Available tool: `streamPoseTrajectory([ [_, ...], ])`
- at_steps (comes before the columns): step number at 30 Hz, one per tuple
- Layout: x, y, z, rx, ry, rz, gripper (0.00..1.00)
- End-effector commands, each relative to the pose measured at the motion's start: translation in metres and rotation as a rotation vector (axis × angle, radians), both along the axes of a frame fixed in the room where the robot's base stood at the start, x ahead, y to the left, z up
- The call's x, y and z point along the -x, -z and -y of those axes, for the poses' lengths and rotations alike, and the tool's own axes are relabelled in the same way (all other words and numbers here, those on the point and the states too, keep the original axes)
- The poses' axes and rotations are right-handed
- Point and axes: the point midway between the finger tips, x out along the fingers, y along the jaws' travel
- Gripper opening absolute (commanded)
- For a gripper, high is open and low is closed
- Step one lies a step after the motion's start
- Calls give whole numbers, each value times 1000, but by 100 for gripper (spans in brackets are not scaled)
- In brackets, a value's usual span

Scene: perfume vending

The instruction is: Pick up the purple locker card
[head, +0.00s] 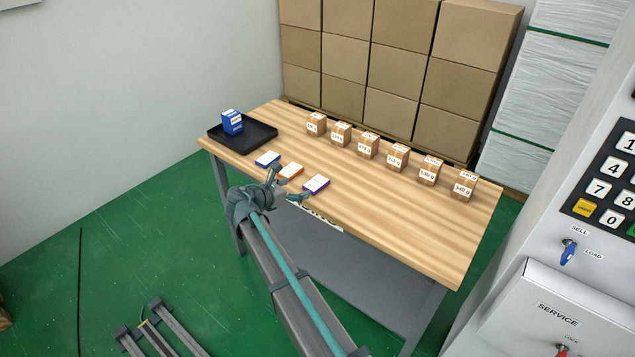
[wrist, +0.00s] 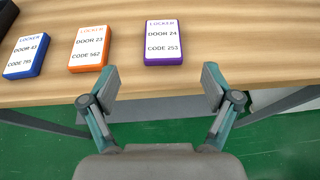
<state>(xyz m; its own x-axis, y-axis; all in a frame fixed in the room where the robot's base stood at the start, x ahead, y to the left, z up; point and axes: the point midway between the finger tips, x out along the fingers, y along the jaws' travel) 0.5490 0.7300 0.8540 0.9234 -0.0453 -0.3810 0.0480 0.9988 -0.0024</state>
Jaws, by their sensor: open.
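The purple locker card (head: 316,184) lies flat near the front edge of the wooden table, the rightmost of three cards. In the wrist view the purple card (wrist: 163,42) reads "LOCKER DOOR 24 CODE 253". My gripper (head: 275,187) is at the table's front edge, left of the purple card in the head view. In the wrist view my gripper (wrist: 161,82) is open and empty, with the purple card ahead of its fingers and not between them.
An orange card (wrist: 90,48) and a blue card (wrist: 27,54) lie to the left. A black tray (head: 262,133) holds a blue box (head: 232,121). Several small weighted boxes (head: 368,145) line the back. The wooden table (head: 400,215) is clear to the right.

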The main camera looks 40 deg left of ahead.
Motion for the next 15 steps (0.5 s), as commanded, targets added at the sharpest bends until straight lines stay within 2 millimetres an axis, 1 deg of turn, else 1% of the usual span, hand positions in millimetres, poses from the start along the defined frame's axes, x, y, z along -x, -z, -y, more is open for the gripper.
streamPoseTrajectory([
  [1, -8, 3, 0, 1, 2, 0, 88],
  [6, -30, 11, 1, -1, 1, 0, 88],
  [12, -40, 16, 3, -1, 0, -1, 88],
  [15, -49, 18, 5, 0, 2, -1, 88],
])
